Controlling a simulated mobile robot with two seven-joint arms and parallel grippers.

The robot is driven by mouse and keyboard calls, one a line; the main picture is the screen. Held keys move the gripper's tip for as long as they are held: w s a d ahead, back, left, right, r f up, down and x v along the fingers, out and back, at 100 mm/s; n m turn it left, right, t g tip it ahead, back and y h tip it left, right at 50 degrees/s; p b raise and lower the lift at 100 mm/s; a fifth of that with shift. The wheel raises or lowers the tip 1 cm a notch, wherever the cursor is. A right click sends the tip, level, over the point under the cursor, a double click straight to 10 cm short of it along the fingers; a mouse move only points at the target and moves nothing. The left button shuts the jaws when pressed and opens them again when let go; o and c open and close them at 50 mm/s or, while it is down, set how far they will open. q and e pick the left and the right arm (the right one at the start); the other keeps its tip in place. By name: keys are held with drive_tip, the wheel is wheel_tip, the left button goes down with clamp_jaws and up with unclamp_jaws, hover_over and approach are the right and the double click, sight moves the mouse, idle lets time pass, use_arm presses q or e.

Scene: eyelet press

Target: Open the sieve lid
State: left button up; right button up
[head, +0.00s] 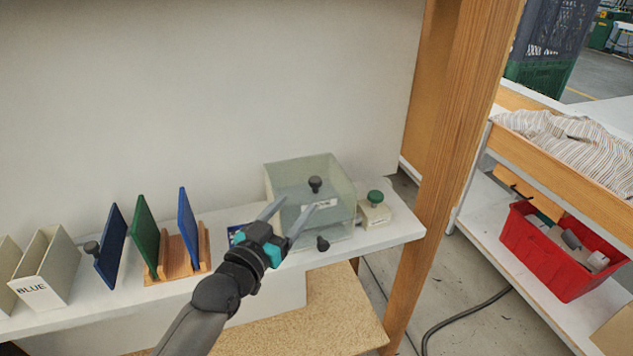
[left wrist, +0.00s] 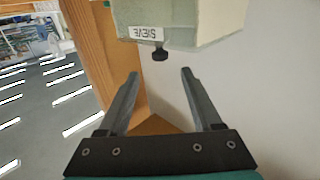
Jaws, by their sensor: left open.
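The sieve is a pale green, partly see-through box (head: 341,222) at the right end of the white shelf. A dark knob (head: 315,184) shows above its white label; the other dark knob (head: 323,244) is at its lower front. In the left wrist view the box (left wrist: 190,22) is at the top with an upside-down SIEVE label (left wrist: 140,33) and a dark knob (left wrist: 160,54). My left gripper (head: 295,206) is open in front of the box; in the left wrist view its fingers (left wrist: 160,74) point toward the knob, with nothing between them. I cannot tell whether the lid is closed.
A small box with a green knob (head: 375,197) stands right of the sieve. Blue and green panels (head: 146,234) stand in a wooden rack on the left, beside a holder labelled BLUE (head: 42,270). A wooden post (head: 437,160) is at right; a wall stands behind.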

sight(312, 185)
use_arm(q)
drive_tip(key=b+x, duration=0.2)
drive_tip(key=x, duration=0.8)
clamp_jaws()
idle(0.4)
idle(1.0)
